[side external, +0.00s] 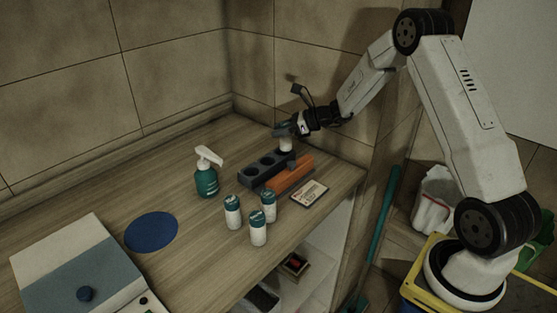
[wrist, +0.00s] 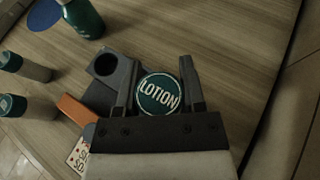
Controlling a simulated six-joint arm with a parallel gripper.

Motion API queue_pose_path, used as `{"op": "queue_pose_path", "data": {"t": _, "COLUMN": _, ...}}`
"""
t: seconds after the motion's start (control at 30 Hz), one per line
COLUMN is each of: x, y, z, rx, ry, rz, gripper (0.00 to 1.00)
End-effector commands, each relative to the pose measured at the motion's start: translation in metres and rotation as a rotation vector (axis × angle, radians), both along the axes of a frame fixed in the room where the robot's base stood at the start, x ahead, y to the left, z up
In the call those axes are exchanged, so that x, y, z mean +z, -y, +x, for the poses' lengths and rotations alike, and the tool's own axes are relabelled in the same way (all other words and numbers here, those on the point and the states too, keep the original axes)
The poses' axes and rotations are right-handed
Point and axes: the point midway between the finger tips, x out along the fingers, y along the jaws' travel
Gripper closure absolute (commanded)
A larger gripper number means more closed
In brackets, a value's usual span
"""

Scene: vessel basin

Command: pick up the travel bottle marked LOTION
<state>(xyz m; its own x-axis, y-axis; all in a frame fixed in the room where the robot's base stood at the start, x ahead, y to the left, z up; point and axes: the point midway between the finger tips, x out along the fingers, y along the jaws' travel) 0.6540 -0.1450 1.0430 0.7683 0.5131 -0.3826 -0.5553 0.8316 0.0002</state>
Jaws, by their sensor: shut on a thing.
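The travel bottle marked LOTION (wrist: 158,94) shows in the wrist view as a round teal cap with white lettering. My gripper (wrist: 160,88) is shut on it, with one finger on each side of the cap. In the side external view my gripper (side external: 287,131) is at the far right end of the dark rack, and the bottle's white body (side external: 286,144) shows below the fingers. The dark rack (side external: 262,170) has round holes, and the bottle is at its far end. I cannot tell whether the bottle's base is still inside a hole.
Several white bottles with teal caps (side external: 257,228) stand in front of the rack. A teal spray bottle (side external: 207,180) stands left of it. An orange block (side external: 290,173) and a card (side external: 309,193) lie beside it. A blue disc (side external: 151,232) lies on open counter at left.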

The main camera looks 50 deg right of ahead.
Motion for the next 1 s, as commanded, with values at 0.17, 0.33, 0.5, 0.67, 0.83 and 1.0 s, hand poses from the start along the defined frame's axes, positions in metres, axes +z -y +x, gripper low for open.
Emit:
{"op": "queue_pose_path", "data": {"t": 0.17, "x": 0.024, "y": -0.003, "z": -0.018, "rx": -0.001, "ry": 0.003, "rz": -0.002, "gripper": 1.0}}
{"op": "queue_pose_path", "data": {"t": 0.33, "x": 0.045, "y": -0.008, "z": -0.036, "rx": -0.001, "ry": 0.002, "rz": -0.002, "gripper": 1.0}}
{"op": "queue_pose_path", "data": {"t": 0.5, "x": 0.057, "y": -0.013, "z": -0.064, "rx": -0.001, "ry": 0.002, "rz": -0.001, "gripper": 1.0}}
{"op": "queue_pose_path", "data": {"t": 0.67, "x": 0.067, "y": -0.019, "z": -0.087, "rx": -0.001, "ry": 0.001, "rz": -0.001, "gripper": 1.0}}
{"op": "queue_pose_path", "data": {"t": 0.83, "x": 0.075, "y": -0.023, "z": -0.105, "rx": -0.002, "ry": 0.001, "rz": 0.0, "gripper": 1.0}}
{"op": "queue_pose_path", "data": {"t": 1.0, "x": 0.08, "y": -0.026, "z": -0.117, "rx": 0.0, "ry": 0.001, "rz": 0.001, "gripper": 1.0}}
